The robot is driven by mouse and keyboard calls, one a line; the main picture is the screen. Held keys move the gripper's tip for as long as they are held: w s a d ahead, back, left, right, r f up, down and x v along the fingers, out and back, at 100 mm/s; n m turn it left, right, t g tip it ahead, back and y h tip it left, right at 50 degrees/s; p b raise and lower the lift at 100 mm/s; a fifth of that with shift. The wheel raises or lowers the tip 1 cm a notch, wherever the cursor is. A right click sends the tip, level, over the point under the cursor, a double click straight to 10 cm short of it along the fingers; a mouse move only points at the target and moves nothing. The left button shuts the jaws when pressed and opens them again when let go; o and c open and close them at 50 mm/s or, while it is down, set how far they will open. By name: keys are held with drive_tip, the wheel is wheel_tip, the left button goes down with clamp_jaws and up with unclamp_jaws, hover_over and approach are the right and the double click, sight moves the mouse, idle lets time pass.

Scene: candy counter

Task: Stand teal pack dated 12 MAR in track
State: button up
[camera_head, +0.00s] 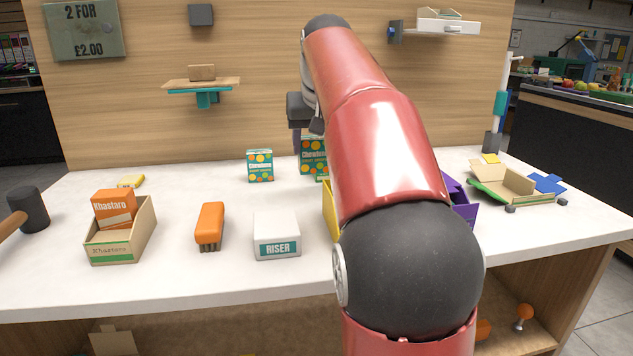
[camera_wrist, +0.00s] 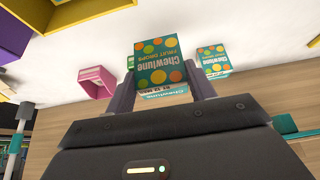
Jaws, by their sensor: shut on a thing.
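My gripper (camera_wrist: 160,80) is shut on a teal pack (camera_wrist: 158,62) with coloured dots and the name Chewlune, its face toward the wrist camera. Small print on its near end (camera_wrist: 165,97) is too small to read as a date. In the head view my arm hides most of my gripper (camera_head: 300,118), and a teal pack (camera_head: 312,155) shows below it. Another teal pack (camera_head: 260,166) stands upright on the counter to the left; a similar pack shows in the wrist view (camera_wrist: 214,60). I cannot make out the track; my arm covers the middle of the counter.
A white RISER block (camera_head: 277,238), an orange brush (camera_head: 210,225) and a wooden tray (camera_head: 120,246) with an orange Khastaro box (camera_head: 114,208) stand front left. Yellow (camera_head: 331,210) and purple (camera_head: 462,205) bins flank my arm. A cardboard tray (camera_head: 512,188) is at right.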

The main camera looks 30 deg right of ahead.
sight(315, 172)
drive_tip(key=shift+f+b, duration=2.75)
drive_tip(key=shift+f, duration=0.2)
drive_tip(key=shift+f, duration=0.2)
drive_tip(key=o, duration=0.8)
drive_tip(key=shift+r, duration=0.1)
